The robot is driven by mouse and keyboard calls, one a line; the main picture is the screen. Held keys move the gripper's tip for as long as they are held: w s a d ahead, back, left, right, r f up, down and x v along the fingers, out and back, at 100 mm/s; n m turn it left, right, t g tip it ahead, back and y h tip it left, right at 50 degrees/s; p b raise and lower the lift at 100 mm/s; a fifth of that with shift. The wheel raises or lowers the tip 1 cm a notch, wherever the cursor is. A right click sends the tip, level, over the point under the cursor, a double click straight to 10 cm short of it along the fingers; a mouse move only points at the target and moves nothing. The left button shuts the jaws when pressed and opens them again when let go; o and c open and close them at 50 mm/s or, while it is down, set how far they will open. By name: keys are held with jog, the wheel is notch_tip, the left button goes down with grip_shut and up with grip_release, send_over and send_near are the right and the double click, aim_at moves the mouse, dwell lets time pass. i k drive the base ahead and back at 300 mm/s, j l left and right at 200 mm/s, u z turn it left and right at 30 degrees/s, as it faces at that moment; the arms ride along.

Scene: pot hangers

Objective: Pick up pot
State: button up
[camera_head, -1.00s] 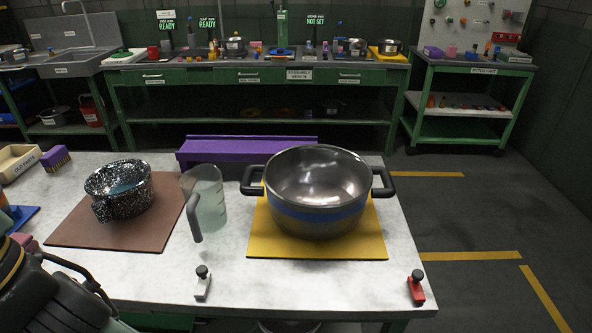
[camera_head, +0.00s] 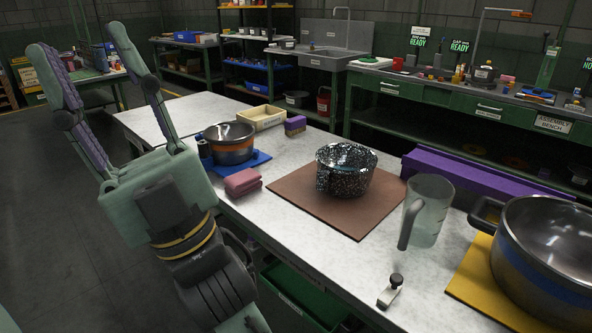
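Three pots stand on the table. A large steel pot (camera_head: 545,245) with a blue band and black handles is on a yellow mat (camera_head: 478,283), cut off at the right edge. A black speckled pot (camera_head: 345,172) sits on a brown mat (camera_head: 318,205) in the middle. A smaller steel pot (camera_head: 229,146) with an orange band sits on a blue mat (camera_head: 250,163) farther left. Which pot is meant cannot be told. My gripper (camera_head: 82,38) is open and empty, fingers pointing up, left of the table and apart from every pot.
A clear measuring jug (camera_head: 428,212) stands between the speckled and large pots. Pink folded cloths (camera_head: 243,182) lie by the small pot. A cream tray (camera_head: 262,118), a purple-topped brush (camera_head: 295,122) and a purple rail (camera_head: 470,172) line the back. The far-left tabletop (camera_head: 170,118) is clear.

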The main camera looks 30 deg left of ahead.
aim_at(342, 173)
jog(key=i+u, duration=0.15)
jog(key=u, duration=0.25)
jog(key=i+u, duration=0.15)
jog(key=u, duration=0.25)
jog(key=i+u, duration=0.15)
jog(key=u, duration=0.25)
jog(key=i+l, duration=0.3)
jog(key=i, duration=0.25)
